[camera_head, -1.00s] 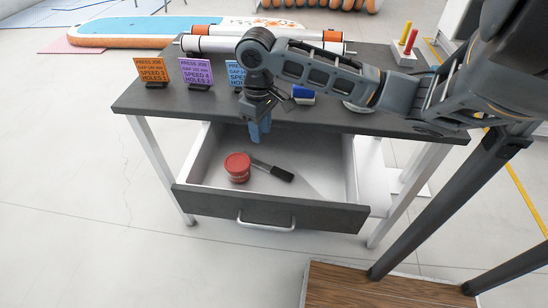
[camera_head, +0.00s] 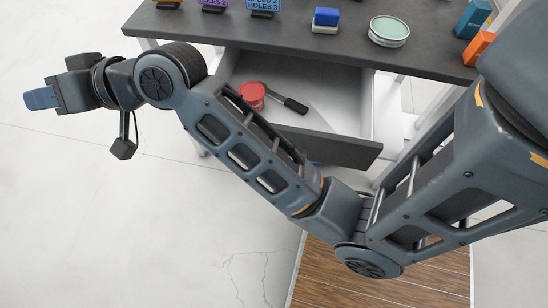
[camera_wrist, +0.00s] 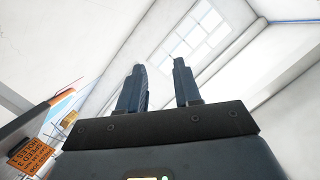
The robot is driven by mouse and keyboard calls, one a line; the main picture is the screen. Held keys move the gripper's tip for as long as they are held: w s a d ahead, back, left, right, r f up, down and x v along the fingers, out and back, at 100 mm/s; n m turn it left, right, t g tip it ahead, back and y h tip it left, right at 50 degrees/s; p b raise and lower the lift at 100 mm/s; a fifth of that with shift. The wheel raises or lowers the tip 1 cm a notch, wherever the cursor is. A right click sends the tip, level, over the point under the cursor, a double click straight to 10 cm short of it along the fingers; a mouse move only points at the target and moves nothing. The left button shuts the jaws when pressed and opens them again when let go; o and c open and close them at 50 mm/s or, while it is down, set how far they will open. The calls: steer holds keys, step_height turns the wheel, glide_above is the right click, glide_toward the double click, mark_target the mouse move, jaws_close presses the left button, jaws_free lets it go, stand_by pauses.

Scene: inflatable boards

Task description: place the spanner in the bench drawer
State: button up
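The bench drawer (camera_head: 325,72) is pulled open under the dark benchtop. Inside it lie a red round tin (camera_head: 251,96) and, beside it, a tool with a thick dark handle (camera_head: 296,105). Its far end is partly behind the tin, so I cannot tell whether it is the spanner. No other spanner shows. My gripper (camera_head: 41,98) is stretched out to the left, well away from the drawer and over the floor. In the wrist view, the two fingers of my gripper (camera_wrist: 160,88) stand apart with nothing between them. My forearm hides the drawer's left part.
The benchtop (camera_head: 290,42) carries a blue-and-white block (camera_head: 325,19), a round dish with a pale green top (camera_head: 389,31) and several job cards along the back. An orange card (camera_wrist: 29,155) shows in the wrist view. A wooden platform (camera_head: 375,283) lies in front. The left floor is clear.

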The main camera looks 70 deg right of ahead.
steer(key=s+a+f+m+h, duration=0.1)
steer(key=s+a+f+h, duration=0.15)
steer(key=s, duration=0.55)
steer(key=s+a+f+h, duration=0.1)
steer(key=s+f, duration=0.3)
steer(key=s, duration=0.3)
steer(key=s+a+f+m+h, duration=0.1)
steer(key=s+f, duration=0.2)
steer(key=s, duration=0.5)
steer(key=s+d+r+n, duration=0.1)
steer(key=s+d+n, duration=0.2)
steer(key=s, duration=0.5)
steer(key=s+d+r+n, duration=0.1)
steer(key=s+d+n, duration=0.2)
steer(key=s, duration=0.5)
steer(key=shift+s+d+r+n+y, duration=0.2)
steer(key=shift+s+r+n+y, duration=0.2)
steer(key=shift+n, duration=0.2)
